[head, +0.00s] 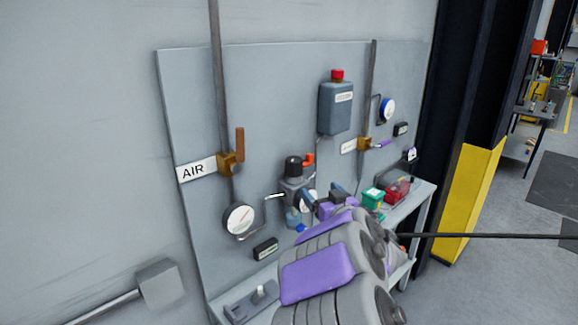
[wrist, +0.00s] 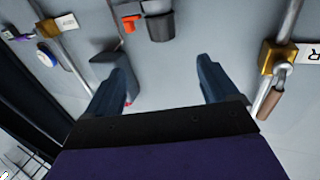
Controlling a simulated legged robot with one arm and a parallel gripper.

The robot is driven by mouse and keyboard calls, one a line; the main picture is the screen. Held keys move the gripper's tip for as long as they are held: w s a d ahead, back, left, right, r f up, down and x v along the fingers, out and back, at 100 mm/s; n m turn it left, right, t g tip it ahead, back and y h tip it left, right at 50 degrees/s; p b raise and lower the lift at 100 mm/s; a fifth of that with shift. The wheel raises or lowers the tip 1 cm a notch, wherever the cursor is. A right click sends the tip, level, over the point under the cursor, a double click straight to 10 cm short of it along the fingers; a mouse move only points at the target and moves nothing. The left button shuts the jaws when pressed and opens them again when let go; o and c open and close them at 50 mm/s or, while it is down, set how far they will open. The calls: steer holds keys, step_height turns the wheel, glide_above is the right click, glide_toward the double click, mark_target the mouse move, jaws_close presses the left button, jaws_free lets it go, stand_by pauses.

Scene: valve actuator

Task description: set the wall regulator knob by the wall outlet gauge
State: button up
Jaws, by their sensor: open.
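The regulator's black knob (head: 293,166) sits on top of its grey body, beside an orange-red lever, on the wall panel. In the wrist view the dark knob (wrist: 160,27) shows near the top edge, the lever to its left. A white-faced gauge (head: 308,201) by the regulator is partly hidden by my gripper; I cannot read it. Another gauge (head: 238,218) with a white face and red needle hangs under the AIR label. My gripper (head: 323,197) is open, below and right of the knob in the head view. Its blue fingers (wrist: 160,72) have only bare panel between them.
Brass valves (head: 230,164) (head: 364,144) sit on two vertical pipes. A grey box (head: 335,108) with a red top is above right of the regulator. Green (head: 372,197) and red (head: 397,190) items rest on the shelf below. A yellow-based column stands at right.

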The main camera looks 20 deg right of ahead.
mark_target(298, 168)
steer(key=w+b, duration=0.1)
steer(key=w, duration=1.5)
steer(key=shift+w+a+f, duration=0.1)
steer(key=shift+w, duration=0.3)
steer(key=c, duration=1)
steer(key=shift+b, duration=0.3)
steer(key=shift+c, duration=0.2)
